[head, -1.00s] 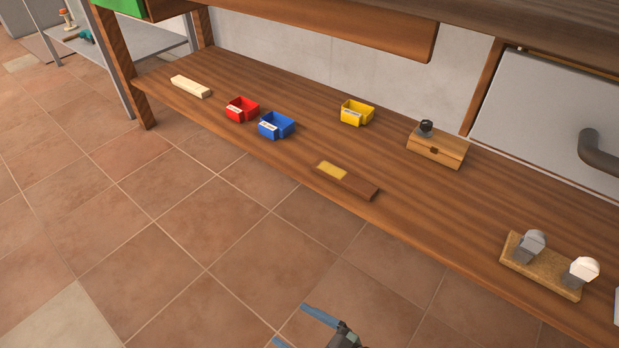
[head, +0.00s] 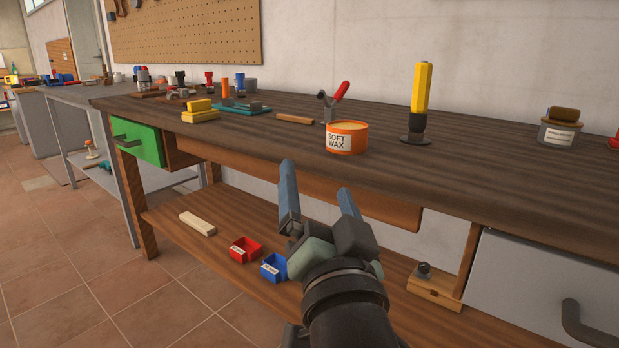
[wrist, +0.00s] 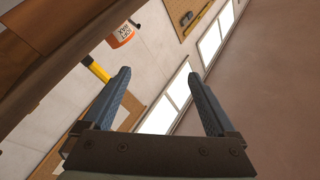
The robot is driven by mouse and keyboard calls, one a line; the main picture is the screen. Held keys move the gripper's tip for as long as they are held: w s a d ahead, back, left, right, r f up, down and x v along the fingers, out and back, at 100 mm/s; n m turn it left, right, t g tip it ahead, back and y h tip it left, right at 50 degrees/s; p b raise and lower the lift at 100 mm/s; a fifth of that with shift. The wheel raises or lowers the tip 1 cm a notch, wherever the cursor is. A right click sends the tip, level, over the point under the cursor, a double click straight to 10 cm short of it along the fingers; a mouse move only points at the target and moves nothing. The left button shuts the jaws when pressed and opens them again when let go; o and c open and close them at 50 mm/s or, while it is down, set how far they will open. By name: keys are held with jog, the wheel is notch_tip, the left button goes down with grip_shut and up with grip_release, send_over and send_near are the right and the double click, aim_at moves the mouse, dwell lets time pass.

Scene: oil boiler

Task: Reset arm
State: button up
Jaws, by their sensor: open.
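My gripper (head: 318,190) is raised in front of the workbench's front edge, over the lower shelf in the head view. Its two blue-grey fingers point up and away and stand apart, with nothing between them. In the wrist view my gripper (wrist: 162,103) also shows empty, with the wall and windows beyond it. My arm hides part of the lower shelf and whatever lies behind it.
The lower shelf (head: 190,245) carries a red bin (head: 245,250), a blue bin (head: 273,267) and a wooden box (head: 434,287).

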jog(key=s+a+r+n+t+h+p, duration=0.1)
jog(key=s+r+n+t, duration=0.25)
jog(key=s+r, duration=0.6)
jog(key=s+r+n+t+h+p, duration=0.15)
jog(key=s+r+t, duration=0.35)
jog(key=r, duration=0.8)
notch_tip(320, 180, up, 37)
jog(key=g+p, duration=0.1)
jog(key=p, duration=3.6)
jog(key=shift+w+p, duration=0.2)
jog(key=shift+p, duration=0.1)
jog(key=shift+a+g, duration=0.1)
jog(key=shift+g, duration=0.15)
